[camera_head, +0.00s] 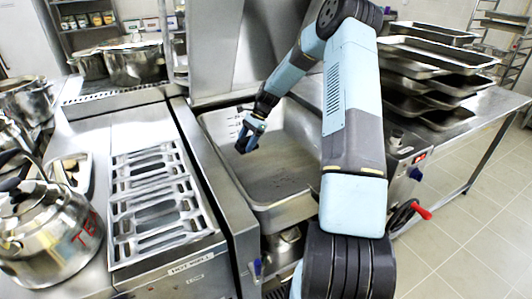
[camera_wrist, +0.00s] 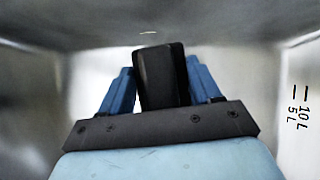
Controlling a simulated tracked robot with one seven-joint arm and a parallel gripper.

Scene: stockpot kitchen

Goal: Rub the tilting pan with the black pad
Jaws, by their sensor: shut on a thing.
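The tilting pan (camera_head: 268,207) is a wide, rectangular steel basin in the middle of the head view, open at the top. Its floor shows a darker, dull area. My gripper (camera_head: 250,139) reaches down inside the pan near its far left corner, shut on the black pad (camera_head: 243,145). In the wrist view the black pad (camera_wrist: 160,78) stands between the two blue fingers of my gripper (camera_wrist: 160,85). Volume marks for 5 L and 10 L show on the pan wall (camera_wrist: 285,100) at right. Whether the pad touches the pan surface I cannot tell.
Stacked trays (camera_head: 440,60) stand on the right bench. A crank with a red handle (camera_head: 408,212) sticks out at the pan's front right. The pan's near half is clear.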

